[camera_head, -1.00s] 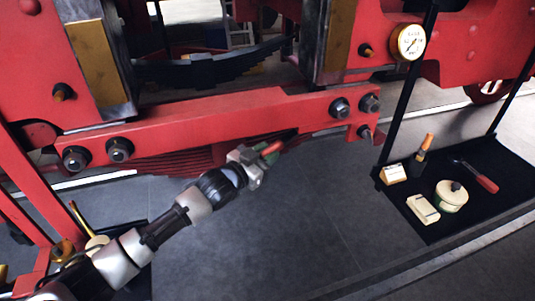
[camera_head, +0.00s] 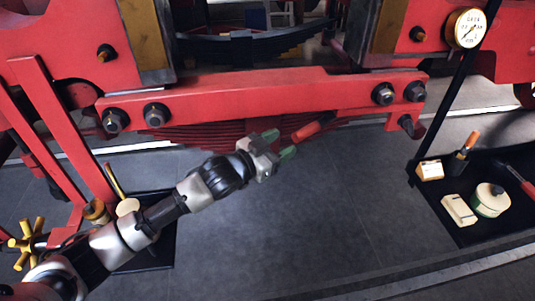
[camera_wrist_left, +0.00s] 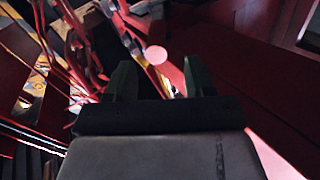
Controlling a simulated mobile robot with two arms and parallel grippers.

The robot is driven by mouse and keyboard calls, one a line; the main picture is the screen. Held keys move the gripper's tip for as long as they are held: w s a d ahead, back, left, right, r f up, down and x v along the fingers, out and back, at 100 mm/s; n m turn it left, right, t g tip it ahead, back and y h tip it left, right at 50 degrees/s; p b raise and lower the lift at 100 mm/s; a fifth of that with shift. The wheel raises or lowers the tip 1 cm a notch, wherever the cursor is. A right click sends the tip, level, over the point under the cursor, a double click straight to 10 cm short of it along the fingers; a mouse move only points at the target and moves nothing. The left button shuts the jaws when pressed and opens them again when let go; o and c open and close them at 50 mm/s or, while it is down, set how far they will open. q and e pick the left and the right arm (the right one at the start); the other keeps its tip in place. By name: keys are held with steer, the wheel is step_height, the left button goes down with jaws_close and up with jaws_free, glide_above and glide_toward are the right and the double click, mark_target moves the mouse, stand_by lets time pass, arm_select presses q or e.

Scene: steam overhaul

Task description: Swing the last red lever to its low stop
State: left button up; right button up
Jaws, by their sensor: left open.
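A red lever handle (camera_head: 306,131) shows below the long red beam. A thin dark rod runs from it to the right, and the handle points left and slightly down. My left gripper (camera_head: 278,145) is open, with its green fingertips just left of the handle's end and a small gap between them. In the left wrist view the two fingers (camera_wrist_left: 161,77) stand apart, and a round pinkish end (camera_wrist_left: 155,55), probably the lever handle's, shows between and beyond them. My right gripper is in no view.
The red beam (camera_head: 270,100) with large bolts lies just above my gripper. A pressure gauge (camera_head: 466,28) is at upper right. A black tray (camera_head: 480,234) with tools and a round tin stands at right. A brass handwheel (camera_head: 27,243) is at lower left. The floor between is clear.

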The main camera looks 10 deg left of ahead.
arm_select(q)
steer(key=v, duration=0.4)
steer(key=shift+b, duration=0.35)
steer(key=shift+s+f, duration=0.1)
